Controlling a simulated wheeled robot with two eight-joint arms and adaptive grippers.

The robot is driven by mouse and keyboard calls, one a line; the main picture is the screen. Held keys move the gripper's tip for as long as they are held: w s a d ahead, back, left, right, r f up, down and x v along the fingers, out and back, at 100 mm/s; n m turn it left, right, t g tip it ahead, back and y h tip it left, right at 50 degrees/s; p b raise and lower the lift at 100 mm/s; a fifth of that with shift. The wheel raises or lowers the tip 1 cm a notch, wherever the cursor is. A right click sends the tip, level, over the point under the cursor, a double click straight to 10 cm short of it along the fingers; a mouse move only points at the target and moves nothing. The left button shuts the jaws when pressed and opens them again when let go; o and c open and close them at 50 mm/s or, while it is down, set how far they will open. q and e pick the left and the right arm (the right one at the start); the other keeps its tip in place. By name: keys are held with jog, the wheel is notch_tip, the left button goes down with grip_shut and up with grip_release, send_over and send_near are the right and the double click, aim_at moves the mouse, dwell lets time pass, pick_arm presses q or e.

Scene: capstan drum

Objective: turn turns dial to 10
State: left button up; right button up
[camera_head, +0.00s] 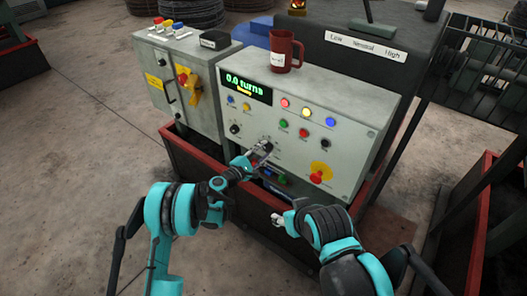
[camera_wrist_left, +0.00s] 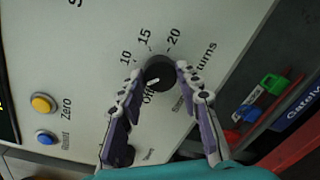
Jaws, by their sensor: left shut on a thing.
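The turns dial (camera_wrist_left: 160,70) is a round black knob with a white pointer mark, in the left wrist view. The mark points toward the "Off" label, and 10, 15 and 20 are printed around the knob. My left gripper (camera_wrist_left: 155,78) has its two fingers on either side of the knob and is shut on it. In the head view my left gripper (camera_head: 262,149) is at the front of the grey control panel (camera_head: 355,128) and partly hides the dial. My right gripper (camera_head: 278,219) is low in front of the panel, away from the dial; its fingers are unclear.
The green display (camera_head: 246,86) reads "0.0 turns". Several coloured buttons and lamps and a red knob on yellow (camera_head: 320,173) are on the panel. A red-brown mug (camera_head: 285,52) stands on top. A yellow button (camera_wrist_left: 43,102) and a blue one (camera_wrist_left: 45,137) are left of the dial.

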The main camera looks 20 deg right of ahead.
pick_arm(q)
jog(key=m, duration=0.4)
jog(key=shift+y, duration=0.3)
jog(key=m, duration=0.4)
jog(key=shift+t, duration=0.4)
jog(key=shift+m, duration=0.3)
jog(key=o, duration=1.2)
jog(key=shift+c, duration=0.2)
jog(key=v, duration=1.2)
